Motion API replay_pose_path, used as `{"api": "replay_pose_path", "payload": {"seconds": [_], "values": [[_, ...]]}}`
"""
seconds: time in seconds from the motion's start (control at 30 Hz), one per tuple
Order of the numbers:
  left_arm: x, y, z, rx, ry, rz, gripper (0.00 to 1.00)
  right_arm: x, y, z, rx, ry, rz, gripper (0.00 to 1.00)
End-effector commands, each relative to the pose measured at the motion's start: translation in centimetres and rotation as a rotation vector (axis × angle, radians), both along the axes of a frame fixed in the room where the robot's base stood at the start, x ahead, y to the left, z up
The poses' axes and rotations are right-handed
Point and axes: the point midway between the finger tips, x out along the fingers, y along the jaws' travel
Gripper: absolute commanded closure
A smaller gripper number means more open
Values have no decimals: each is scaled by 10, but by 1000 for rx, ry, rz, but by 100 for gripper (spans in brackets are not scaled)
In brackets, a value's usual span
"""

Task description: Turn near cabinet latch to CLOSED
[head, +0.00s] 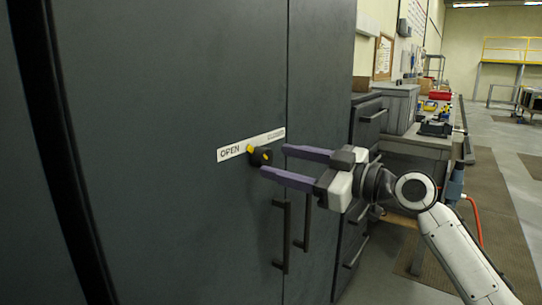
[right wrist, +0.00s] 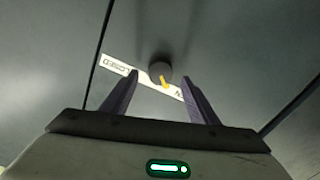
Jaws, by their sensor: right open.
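The latch (head: 260,156) is a small black knob with yellow marks on the dark cabinet door (head: 235,80). It sits in front of a white label strip (head: 231,153) that reads OPEN at its left end, with smaller text at its right end. In the right wrist view the round latch (right wrist: 159,71) has a yellow pointer angled toward the OPEN end of the strip, away from CLOSED. My right gripper (head: 273,161) is open, with its purple fingertips close to the latch. The right wrist view shows the latch beyond and between the fingertips (right wrist: 160,79), with no clear contact. My left gripper is not in view.
Two black vertical door handles (head: 281,236) hang below the latch, close under my right gripper. A workbench with grey boxes (head: 397,105) stands to the right of the cabinet. The floor aisle (head: 505,150) at the far right is open.

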Motion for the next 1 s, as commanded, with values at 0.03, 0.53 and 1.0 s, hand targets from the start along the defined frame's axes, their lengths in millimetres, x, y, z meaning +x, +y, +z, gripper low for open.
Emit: {"api": "replay_pose_path", "payload": {"seconds": [0.03, 0.53, 1.0], "values": [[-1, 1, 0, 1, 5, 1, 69, 5, 9, 2, 1, 2, 2, 46], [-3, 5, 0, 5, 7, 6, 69, 21, 30, -1, -1, 0, -1, 46], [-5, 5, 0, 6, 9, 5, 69, 21, 30, -1, 3, 6, 0, 87]]}}
